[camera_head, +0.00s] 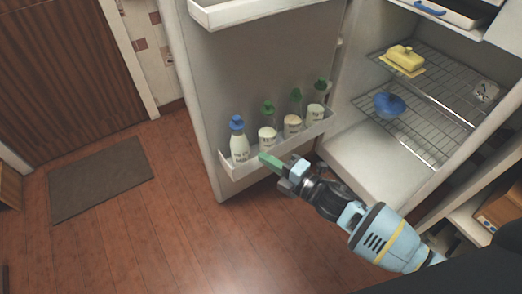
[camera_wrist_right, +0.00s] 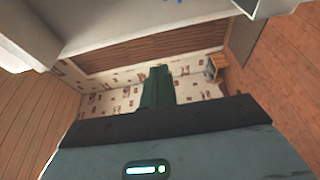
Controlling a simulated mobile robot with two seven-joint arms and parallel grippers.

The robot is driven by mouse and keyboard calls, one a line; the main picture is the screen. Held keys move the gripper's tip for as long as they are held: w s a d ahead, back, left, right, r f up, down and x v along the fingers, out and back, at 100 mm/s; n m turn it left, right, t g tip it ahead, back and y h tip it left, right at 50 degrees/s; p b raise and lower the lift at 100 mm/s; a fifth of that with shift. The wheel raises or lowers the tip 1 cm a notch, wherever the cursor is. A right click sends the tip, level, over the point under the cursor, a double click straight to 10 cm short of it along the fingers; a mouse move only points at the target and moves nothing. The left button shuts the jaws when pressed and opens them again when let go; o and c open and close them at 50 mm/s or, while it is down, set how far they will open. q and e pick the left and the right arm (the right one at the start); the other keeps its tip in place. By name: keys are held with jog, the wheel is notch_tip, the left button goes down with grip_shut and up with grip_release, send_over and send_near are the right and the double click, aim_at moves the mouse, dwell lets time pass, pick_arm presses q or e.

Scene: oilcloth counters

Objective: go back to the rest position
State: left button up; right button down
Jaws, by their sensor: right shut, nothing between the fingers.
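My right gripper (camera_head: 275,166) reaches in from the lower right in the head view. It is shut and empty, its green fingertips just in front of the fridge door's lower shelf (camera_head: 273,154). I cannot tell whether it touches the shelf. In the right wrist view my green fingers (camera_wrist_right: 157,88) are together with nothing between them. My left gripper is not in view.
The fridge door (camera_head: 262,70) stands open, with a blue-capped bottle (camera_head: 239,142) and several green-capped ones on its shelf. A blue bowl (camera_head: 388,105) and yellow butter dish (camera_head: 405,58) sit on wire racks. A mat (camera_head: 100,180) lies on open wooden floor at left.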

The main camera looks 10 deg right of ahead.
jog(key=shift+s+d, duration=0.1)
jog(key=shift+s, duration=0.1)
